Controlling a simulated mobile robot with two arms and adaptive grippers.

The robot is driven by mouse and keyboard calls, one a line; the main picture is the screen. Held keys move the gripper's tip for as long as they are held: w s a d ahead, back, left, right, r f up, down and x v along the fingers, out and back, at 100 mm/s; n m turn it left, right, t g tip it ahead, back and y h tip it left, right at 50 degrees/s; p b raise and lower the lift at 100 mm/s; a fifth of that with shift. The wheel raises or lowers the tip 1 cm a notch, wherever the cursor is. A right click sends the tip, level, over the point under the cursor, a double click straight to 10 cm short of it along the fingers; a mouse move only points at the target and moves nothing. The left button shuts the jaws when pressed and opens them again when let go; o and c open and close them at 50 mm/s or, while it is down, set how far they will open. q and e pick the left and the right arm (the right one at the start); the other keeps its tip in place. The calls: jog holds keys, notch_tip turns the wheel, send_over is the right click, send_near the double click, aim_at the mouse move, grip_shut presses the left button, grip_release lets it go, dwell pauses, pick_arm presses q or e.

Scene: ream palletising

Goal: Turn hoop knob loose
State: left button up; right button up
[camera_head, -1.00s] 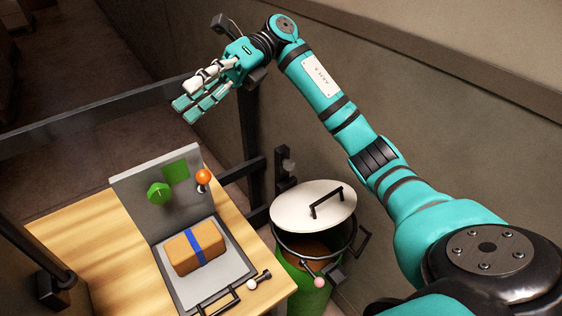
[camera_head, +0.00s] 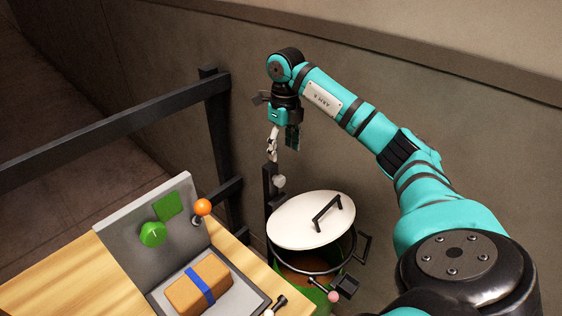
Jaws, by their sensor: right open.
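My right gripper (camera_head: 283,146) hangs fingers down, open and empty, just above the top of a dark upright post (camera_head: 269,185). A small grey round knob (camera_head: 279,181) sits on the side of this post, a little below the fingertips and apart from them. A dark hoop (camera_head: 318,270) shows around the mouth of the green bin (camera_head: 318,299), below a tilted white lid (camera_head: 305,222) with a black handle. A pink ball (camera_head: 334,296) sits by a dark bracket at the bin's rim. My left gripper is out of view.
A wooden table (camera_head: 75,282) at the lower left carries a grey fixture (camera_head: 122,207) with a green knob (camera_head: 152,234), an orange ball (camera_head: 203,207) and a brown package (camera_head: 188,293) with a blue band. A dark rail (camera_head: 115,125) stands behind; a wall is close behind my right arm.

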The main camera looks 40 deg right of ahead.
aim_at(281, 177)
jog(key=f, duration=0.4)
jog(key=f+p, duration=0.1)
jog(key=f, duration=0.6)
jog(key=shift+a+f, duration=0.3)
jog(key=shift+c, duration=0.2)
jog(key=c, duration=1.1)
